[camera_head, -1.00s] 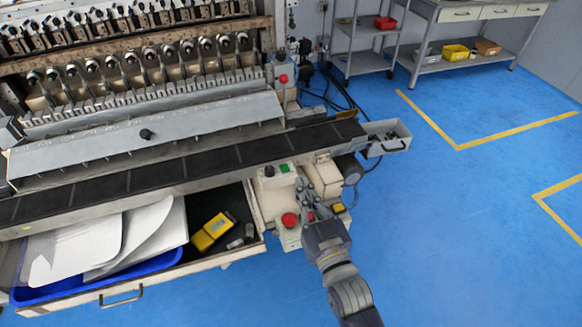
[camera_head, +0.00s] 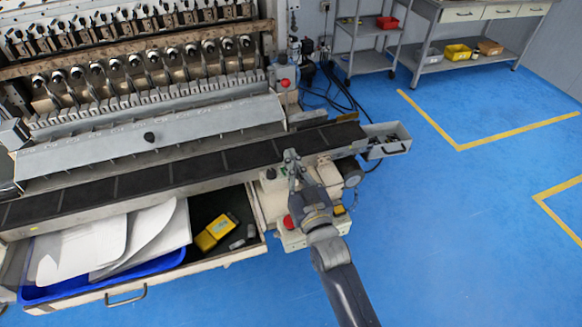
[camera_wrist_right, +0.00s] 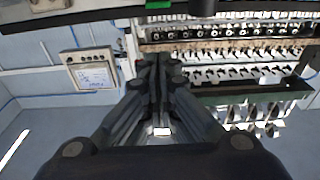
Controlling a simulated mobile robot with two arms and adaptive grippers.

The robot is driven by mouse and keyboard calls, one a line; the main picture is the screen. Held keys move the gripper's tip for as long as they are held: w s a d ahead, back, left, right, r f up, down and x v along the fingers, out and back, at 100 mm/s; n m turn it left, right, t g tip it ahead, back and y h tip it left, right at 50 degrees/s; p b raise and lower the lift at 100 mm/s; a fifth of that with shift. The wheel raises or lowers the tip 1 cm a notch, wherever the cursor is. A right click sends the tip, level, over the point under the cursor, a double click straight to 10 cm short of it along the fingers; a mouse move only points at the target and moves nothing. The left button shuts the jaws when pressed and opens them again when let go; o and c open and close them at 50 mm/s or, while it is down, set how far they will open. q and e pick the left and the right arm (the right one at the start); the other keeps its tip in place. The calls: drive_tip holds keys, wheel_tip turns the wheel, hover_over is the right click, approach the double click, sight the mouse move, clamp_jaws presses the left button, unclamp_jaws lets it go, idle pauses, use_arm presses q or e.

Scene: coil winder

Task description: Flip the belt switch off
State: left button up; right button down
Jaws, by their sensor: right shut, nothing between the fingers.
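The belt (camera_head: 150,180) is a long black conveyor along the front of the winder. A pale control box (camera_head: 271,186) sits at the front near its right end, with a dark knob or button (camera_head: 270,174) on top. My right gripper (camera_head: 291,156) is shut and empty, over this box at the belt's front edge. It hides the part of the box where the green button was. I cannot tell a switch lever or whether the fingers touch anything. The right wrist view shows the shut fingers (camera_wrist_right: 160,62) with a green patch (camera_wrist_right: 158,4) beyond. My left gripper is not in view.
A red button (camera_head: 288,222) is beside my right wrist, on a lower box. A metal bin (camera_head: 388,146) hangs at the belt's right end. The blue floor to the right is clear.

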drive_tip(key=shift+x, duration=0.95)
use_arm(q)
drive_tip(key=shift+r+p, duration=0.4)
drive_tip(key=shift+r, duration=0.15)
use_arm(e)
drive_tip(key=shift+s+d+f, duration=0.1)
drive_tip(key=shift+s+f, duration=0.1)
drive_tip(key=shift+f, duration=0.45)
drive_tip(key=shift+s+d+f, duration=0.1)
drive_tip(key=shift+s+f, duration=0.05)
drive_tip(key=shift+f, duration=0.5)
drive_tip(key=shift+s+f, duration=0.2)
drive_tip(key=shift+f, duration=0.45)
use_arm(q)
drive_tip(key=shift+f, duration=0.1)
use_arm(e)
drive_tip(key=shift+f, duration=0.1)
